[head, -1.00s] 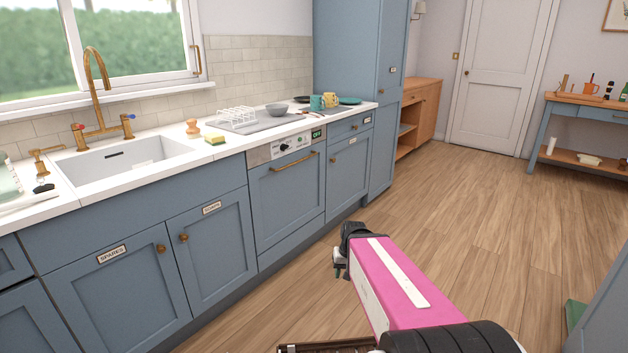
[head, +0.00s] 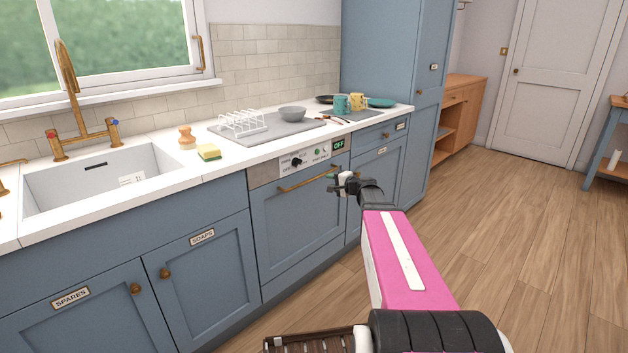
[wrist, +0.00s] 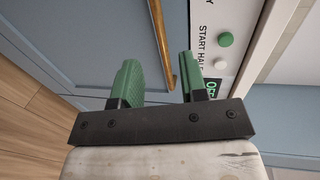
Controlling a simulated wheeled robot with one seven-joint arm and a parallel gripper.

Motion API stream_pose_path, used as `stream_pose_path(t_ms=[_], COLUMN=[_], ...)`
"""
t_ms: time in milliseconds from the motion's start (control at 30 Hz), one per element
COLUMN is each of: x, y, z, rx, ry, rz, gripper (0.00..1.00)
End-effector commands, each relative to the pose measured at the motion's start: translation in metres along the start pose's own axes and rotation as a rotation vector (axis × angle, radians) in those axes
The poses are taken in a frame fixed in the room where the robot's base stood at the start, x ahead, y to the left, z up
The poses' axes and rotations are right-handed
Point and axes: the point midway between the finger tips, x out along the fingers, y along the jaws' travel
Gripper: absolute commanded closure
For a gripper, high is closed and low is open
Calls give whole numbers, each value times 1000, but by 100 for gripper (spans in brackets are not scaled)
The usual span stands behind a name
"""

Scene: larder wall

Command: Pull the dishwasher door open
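The dishwasher has a blue panelled door (head: 300,228) that is shut, under a control strip (head: 305,160) with a dial and a display reading OFF. Its brass bar handle (head: 303,181) runs across the top of the door. My gripper (head: 338,184) is in front of the door's upper right, near the handle's right end. In the wrist view, my gripper (wrist: 160,68) has its two green fingers apart, and the handle (wrist: 161,40) shows in the gap between them, touching neither. I cannot tell how far ahead of the fingertips it lies.
The white counter above holds a sink (head: 100,180), a sponge (head: 208,152), a toast rack (head: 241,122), a bowl (head: 292,113) and mugs (head: 342,104). Shut cupboards flank the dishwasher. The wooden floor (head: 520,260) to the right is clear.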

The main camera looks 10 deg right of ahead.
Motion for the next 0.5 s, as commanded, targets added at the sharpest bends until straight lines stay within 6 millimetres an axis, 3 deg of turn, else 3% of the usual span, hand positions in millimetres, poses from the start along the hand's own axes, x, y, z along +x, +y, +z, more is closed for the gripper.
stream_pose_path(t_ms=[500], x=[84], y=[1], z=[0], rx=[0], ry=[-4], rz=[1], gripper=[60])
